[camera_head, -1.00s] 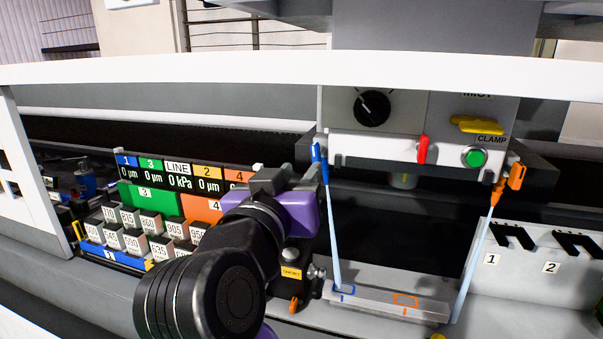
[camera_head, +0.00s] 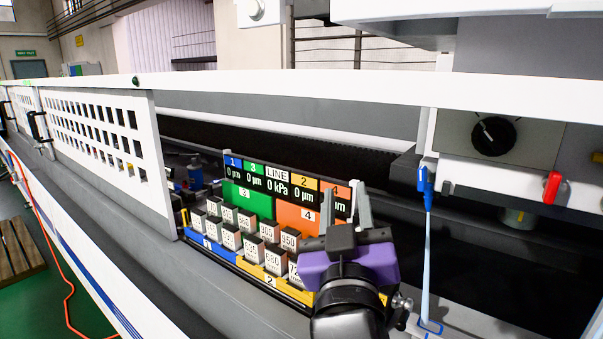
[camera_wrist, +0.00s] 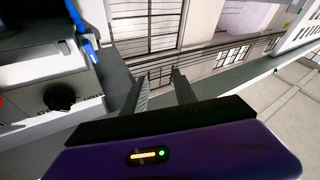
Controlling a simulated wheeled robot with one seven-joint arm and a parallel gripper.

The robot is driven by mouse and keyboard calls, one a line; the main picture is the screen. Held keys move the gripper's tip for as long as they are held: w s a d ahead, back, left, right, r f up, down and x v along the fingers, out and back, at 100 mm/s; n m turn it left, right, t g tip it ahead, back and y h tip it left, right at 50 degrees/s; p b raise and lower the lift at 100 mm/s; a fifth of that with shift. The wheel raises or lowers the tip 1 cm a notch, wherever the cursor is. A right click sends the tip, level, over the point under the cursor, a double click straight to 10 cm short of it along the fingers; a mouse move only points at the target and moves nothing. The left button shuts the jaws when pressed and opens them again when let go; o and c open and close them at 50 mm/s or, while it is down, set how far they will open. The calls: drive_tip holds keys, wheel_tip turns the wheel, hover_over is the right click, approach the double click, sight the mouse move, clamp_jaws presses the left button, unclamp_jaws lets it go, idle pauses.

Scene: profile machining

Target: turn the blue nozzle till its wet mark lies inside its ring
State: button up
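The blue nozzle (camera_head: 425,185) hangs at the left corner of the machine head in the head view. A pale blue jet (camera_head: 427,260) runs down from it to the blue ring (camera_head: 431,326) at the lower edge of the picture. The jet's foot is at the ring's far left part; I cannot tell whether the wet mark lies inside. My gripper (camera_head: 346,205) is left of the nozzle and apart from it, its two fingers pointing up, open and empty. In the wrist view the open fingers (camera_wrist: 160,92) show nothing between them, and the blue nozzle (camera_wrist: 88,48) is at upper left.
A display board (camera_head: 285,185) and several numbered blocks (camera_head: 246,232) stand left of and behind my gripper. A dark knob (camera_head: 494,135) and a red lever (camera_head: 552,187) are on the machine head at right. A white rail (camera_head: 350,84) crosses above.

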drive_tip(key=s+d+f+n+g+y, duration=0.1)
drive_tip(key=s+f+y, duration=0.2)
drive_tip(key=s+f, duration=0.5)
drive_tip(key=s+d+f+n+y, duration=0.1)
drive_tip(key=s+f+n+y, duration=0.3)
drive_tip(key=f, duration=0.7)
drive_tip(key=s+d+f+m+g+h, duration=0.1)
drive_tip(key=s+d+f+m, duration=0.1)
drive_tip(key=s, duration=0.7)
drive_tip(key=s+d+f+m+g+h, duration=0.2)
drive_tip(key=s+d+f, duration=0.3)
drive_tip(key=s, duration=0.5)
drive_tip(key=s+d+f+m+g+h+b, duration=0.1)
drive_tip(key=s+d+f+m+g, duration=0.1)
drive_tip(key=s+f, duration=0.5)
drive_tip(key=s+d+m, duration=0.1)
drive_tip(key=s+d, duration=0.1)
drive_tip(key=s, duration=0.1)
drive_tip(key=shift+d+f+h, duration=0.2)
drive_tip(key=shift+h, duration=0.2)
drive_tip(key=shift+s, duration=0.1)
